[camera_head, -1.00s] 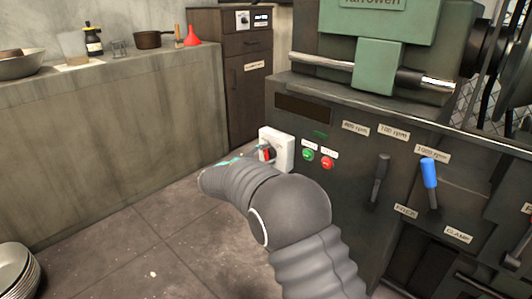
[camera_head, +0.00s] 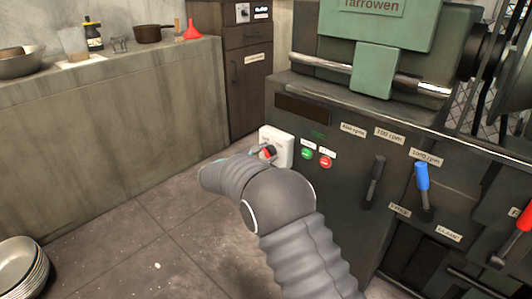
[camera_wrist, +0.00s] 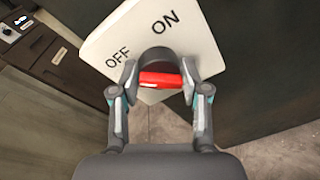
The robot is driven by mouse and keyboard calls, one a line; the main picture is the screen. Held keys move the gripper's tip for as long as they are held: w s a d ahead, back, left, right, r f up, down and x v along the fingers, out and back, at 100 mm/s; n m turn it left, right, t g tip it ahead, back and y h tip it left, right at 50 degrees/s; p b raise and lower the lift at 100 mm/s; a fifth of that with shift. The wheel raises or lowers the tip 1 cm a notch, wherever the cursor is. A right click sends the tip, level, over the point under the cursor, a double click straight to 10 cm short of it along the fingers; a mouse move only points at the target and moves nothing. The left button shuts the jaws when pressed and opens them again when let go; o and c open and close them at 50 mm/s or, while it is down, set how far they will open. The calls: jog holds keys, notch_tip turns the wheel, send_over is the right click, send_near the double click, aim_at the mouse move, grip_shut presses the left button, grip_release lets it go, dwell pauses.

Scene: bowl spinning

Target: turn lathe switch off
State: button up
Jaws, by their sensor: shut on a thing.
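The lathe switch is a white box (camera_head: 277,146) on the left side of the dark lathe cabinet (camera_head: 340,180). In the wrist view the white plate (camera_wrist: 185,40) reads OFF and ON. Its red knob (camera_wrist: 161,80) sits on a dark round base (camera_wrist: 158,56) at the plate's lower edge. My gripper (camera_wrist: 160,86) is shut on the red knob, one finger at each side. In the wrist view the knob's bar lies about level across the picture. In the head view my arm hides most of the gripper, and a little of the red knob (camera_head: 268,152) shows.
Green (camera_head: 306,153) and red (camera_head: 325,162) buttons sit right of the switch. Levers with dark, blue (camera_head: 422,176) and red (camera_head: 525,216) handles stand out farther right. A counter (camera_head: 110,110) runs along the left wall. Stacked bowls (camera_head: 22,265) are at lower left. Floor between is clear.

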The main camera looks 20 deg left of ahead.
jog(key=shift+w+r, duration=0.1)
jog(key=shift+r, duration=0.15)
jog(key=o, duration=1.1)
jog(key=shift+f, duration=0.1)
jog(key=shift+a, duration=0.1)
jog(key=v, duration=1.2)
jog(key=shift+f, duration=0.1)
